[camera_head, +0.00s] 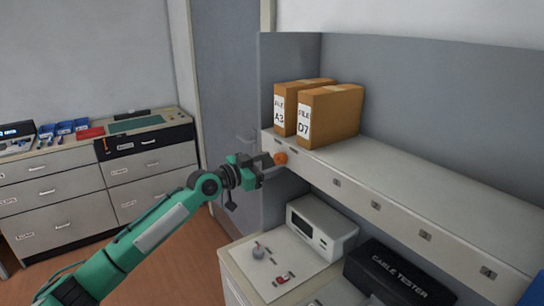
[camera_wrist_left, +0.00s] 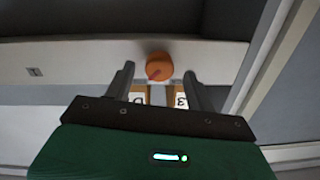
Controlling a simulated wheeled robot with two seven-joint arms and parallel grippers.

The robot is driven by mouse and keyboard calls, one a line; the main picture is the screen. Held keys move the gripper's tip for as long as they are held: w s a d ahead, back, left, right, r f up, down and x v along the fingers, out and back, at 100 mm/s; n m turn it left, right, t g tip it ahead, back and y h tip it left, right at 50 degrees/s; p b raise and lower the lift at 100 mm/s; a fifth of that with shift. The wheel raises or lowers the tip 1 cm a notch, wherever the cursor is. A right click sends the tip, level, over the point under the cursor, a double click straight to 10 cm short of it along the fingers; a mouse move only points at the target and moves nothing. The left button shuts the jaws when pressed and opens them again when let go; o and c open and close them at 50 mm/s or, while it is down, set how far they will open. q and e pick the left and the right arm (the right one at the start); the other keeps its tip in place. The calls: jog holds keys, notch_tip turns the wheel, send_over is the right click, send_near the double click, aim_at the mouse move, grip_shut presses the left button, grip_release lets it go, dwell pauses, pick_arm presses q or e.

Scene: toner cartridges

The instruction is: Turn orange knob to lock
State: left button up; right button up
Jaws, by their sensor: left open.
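The orange knob (camera_head: 281,158) sits on the front edge of the white shelf, near its left end, below the file boxes. My left gripper (camera_head: 272,166) is right at the knob in the head view, coming from the left. In the left wrist view, the knob (camera_wrist_left: 159,67) shows between and slightly beyond the fingertips of my open left gripper (camera_wrist_left: 157,72). A darker reddish mark runs across the knob's lower left. I cannot tell whether a finger touches it. My right gripper is not in view.
Two brown file boxes (camera_head: 334,115) stand on the shelf (camera_head: 420,189) above the knob. Below are a white instrument (camera_head: 321,228) and a black cable tester case (camera_head: 397,277) on a bench. A drawer cabinet (camera_head: 150,166) stands at the left. Open floor lies between.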

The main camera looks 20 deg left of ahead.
pick_arm(q)
jog(key=shift+w+d, duration=0.5)
jog(key=shift+w, duration=0.05)
jog(key=shift+c, duration=0.7)
jog(key=c, duration=0.8)
